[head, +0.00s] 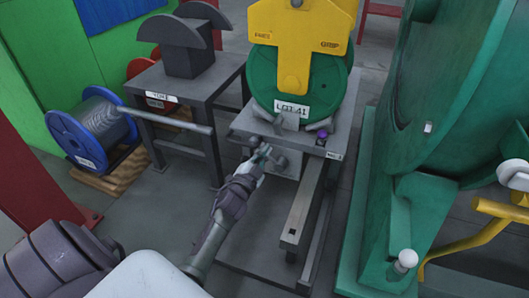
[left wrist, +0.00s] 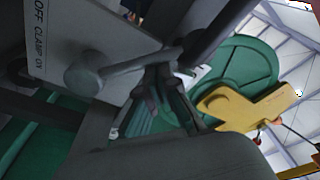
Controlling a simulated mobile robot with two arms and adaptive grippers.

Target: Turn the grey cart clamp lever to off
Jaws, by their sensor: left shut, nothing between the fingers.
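The grey cart (head: 250,124) carries a green reel tagged "LOT 41". In the left wrist view, the clamp lever (left wrist: 84,79) is a grey rod with a round knob. It stands in front of a pale plate (left wrist: 62,42) lettered "OFF CLAMP ON", with the knob nearest the "ON" end. My left gripper (head: 264,151) is at the cart's front below the tabletop. In the left wrist view, its closed fingers (left wrist: 160,88) are beside or just under the lever rod, with nothing between them. I cannot tell whether they touch the rod. My right gripper is out of view.
A yellow reel grip (head: 293,40) sits over the reel. A purple knob (head: 322,135) is on the cart's right. A grey stand (head: 190,82) with a horizontal bar is at left, beside a blue spool (head: 78,140). The large green machine (head: 440,120) bounds the right.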

